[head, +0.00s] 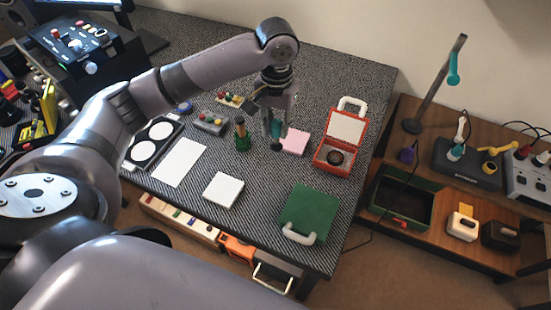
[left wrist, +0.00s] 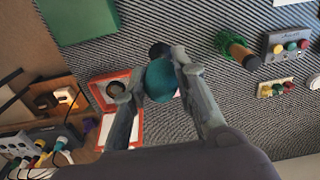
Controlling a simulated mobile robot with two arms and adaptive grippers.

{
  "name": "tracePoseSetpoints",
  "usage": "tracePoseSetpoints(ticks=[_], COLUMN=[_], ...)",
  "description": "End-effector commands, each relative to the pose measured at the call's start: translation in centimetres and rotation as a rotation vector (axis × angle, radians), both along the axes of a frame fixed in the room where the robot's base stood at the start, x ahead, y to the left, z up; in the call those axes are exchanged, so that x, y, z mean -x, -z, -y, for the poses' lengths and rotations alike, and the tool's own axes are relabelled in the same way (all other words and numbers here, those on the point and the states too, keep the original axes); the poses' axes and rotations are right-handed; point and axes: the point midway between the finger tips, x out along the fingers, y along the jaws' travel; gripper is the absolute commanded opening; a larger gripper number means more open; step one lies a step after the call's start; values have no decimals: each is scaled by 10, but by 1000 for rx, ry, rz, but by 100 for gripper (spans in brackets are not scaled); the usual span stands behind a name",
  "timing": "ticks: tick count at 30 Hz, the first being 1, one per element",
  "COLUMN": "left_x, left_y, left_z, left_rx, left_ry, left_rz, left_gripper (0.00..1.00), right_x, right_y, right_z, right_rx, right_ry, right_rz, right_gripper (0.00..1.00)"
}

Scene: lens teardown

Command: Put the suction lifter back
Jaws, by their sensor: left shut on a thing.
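The suction lifter (head: 277,146), with a teal body and a dark cup at its lower end, is held by my left gripper (head: 276,131). It hangs roughly upright over the dark striped mat, beside the pink pad (head: 295,142). In the left wrist view the lifter (left wrist: 161,82) sits between the two fingers of the gripper (left wrist: 152,76), which are shut on it. Whether its cup touches the mat cannot be told. My right gripper is not in view.
A green holder (head: 242,143) with a brown-handled tool stands left of the lifter. An open orange case (head: 333,158) is to the right. A white block (head: 223,190) and a green case (head: 309,214) lie nearer. A side table (head: 378,215) holds a dark bin (head: 401,197).

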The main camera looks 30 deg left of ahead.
Motion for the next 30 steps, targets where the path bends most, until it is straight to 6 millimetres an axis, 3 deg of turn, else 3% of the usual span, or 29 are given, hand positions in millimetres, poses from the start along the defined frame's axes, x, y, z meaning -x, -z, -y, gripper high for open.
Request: tracePoseSetpoints(ticks=[3,9,14,22,30], left_x=[1,1,0,0,0], left_y=[34,75,87,124,129], left_z=[-1,-1,0,0,0], left_rx=[-2,-2,0,-1,0], left_ry=[-2,-1,-1,-1,0], left_rz=[-4,-2,1,0,2], left_gripper=[1,1,1,1,1], right_x=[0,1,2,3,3], right_y=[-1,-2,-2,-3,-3], right_z=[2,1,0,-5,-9], right_rx=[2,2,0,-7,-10], right_ry=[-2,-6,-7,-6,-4], right_rz=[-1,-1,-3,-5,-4], right_gripper=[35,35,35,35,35])
